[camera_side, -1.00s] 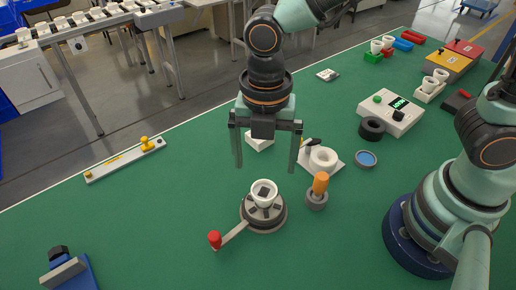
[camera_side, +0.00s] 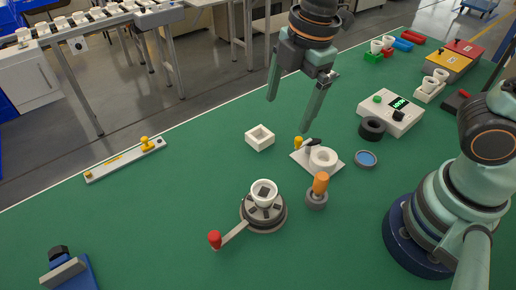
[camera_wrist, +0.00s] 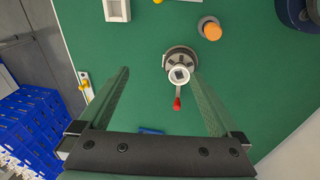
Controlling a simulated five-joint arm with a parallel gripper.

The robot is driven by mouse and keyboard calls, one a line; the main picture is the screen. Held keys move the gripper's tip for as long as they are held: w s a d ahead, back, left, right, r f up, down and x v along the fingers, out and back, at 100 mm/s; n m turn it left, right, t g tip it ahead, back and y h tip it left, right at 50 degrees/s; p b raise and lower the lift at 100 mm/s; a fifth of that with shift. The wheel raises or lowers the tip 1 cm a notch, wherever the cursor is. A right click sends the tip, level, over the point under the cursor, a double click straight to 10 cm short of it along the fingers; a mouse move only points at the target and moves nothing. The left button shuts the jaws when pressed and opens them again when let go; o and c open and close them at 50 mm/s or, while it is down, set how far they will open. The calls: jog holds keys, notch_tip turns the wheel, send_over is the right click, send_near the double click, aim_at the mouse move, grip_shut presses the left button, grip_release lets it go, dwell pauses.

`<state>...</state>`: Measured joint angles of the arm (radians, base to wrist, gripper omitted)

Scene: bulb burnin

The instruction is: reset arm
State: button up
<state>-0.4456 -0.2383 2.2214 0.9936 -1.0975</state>
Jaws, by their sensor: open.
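My gripper (camera_side: 287,114) is open and empty, high above the green table (camera_side: 150,215), over the area behind the white square box. In the wrist view my gripper (camera_wrist: 160,85) shows its two fingers wide apart with nothing between them but the table and the fixture below. A white cup-shaped part (camera_side: 264,192) sits upright in a round grey fixture (camera_side: 262,222) with a red-knobbed lever (camera_side: 215,239). The cup also shows in the wrist view (camera_wrist: 179,74).
A white square box (camera_side: 260,138), a white plate with a ring (camera_side: 323,159) and an orange-handled tool in a grey holder (camera_side: 320,185) stand near the fixture. A tester box (camera_side: 391,114) is at the right. The front left table is mostly clear.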

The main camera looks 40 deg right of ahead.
jog(key=d+r+m+t, duration=0.4)
jog(key=d+m, duration=1)
jog(key=m, duration=0.3)
jog(key=shift+s+m+h, duration=0.3)
jog(key=shift+s+h, duration=0.1)
